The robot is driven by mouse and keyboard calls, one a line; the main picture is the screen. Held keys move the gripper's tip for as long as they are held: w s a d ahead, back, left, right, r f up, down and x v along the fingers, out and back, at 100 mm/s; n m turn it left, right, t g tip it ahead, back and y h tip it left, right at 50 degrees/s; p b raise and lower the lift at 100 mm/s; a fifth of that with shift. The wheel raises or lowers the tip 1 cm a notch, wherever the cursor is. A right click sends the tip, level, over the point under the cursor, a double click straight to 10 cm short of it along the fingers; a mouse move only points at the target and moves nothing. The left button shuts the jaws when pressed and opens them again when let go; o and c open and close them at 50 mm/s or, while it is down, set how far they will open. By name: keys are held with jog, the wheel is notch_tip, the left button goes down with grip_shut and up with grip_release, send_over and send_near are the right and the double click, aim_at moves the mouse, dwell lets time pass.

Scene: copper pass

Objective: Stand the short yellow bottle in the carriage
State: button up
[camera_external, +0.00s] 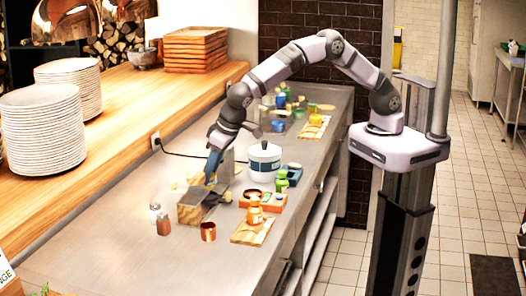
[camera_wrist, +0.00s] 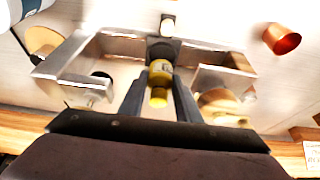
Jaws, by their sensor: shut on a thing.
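My gripper (camera_external: 210,180) is low over a grey metal box-like fixture (camera_external: 189,214) on the steel counter. In the wrist view the fingers (camera_wrist: 160,90) are shut on the short yellow bottle (camera_wrist: 159,96), gripping it from both sides. Metal walls of the fixture (camera_wrist: 65,62) show on both sides of the fingers, with a dark block (camera_wrist: 165,48) just beyond the bottle. I cannot tell which part is the carriage, or whether the bottle touches it. In the external view the bottle is hard to make out.
A copper cup (camera_external: 208,232) stands right of the fixture; it also shows in the wrist view (camera_wrist: 283,39).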

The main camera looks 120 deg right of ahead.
aim_at(210, 181)
jog(key=shift+f+p, duration=0.5)
jog(key=shift+f, duration=1.15)
jog(key=shift+f, duration=0.15)
jog(key=o, duration=0.8)
jog(key=shift+r, duration=0.2)
jog(key=b+v, duration=0.3)
jog(key=v, duration=0.9)
jog(key=s+a+f+n+g+y, duration=0.1)
jog(key=s+f+n, duration=0.2)
jog(key=s, duration=0.8)
jog(key=s+a+f+n+g+y, duration=0.1)
jog(key=s+a+f+n, duration=0.1)
jog(key=s, duration=0.8)
jog(key=s+a+f+n+g+y, duration=0.1)
jog(key=s+f+n, duration=0.3)
jog(key=s, duration=0.7)
jog(key=shift+s+a+f, duration=0.3)
jog(key=shift+a+f, duration=0.05)
jog(key=shift+f, duration=0.15)
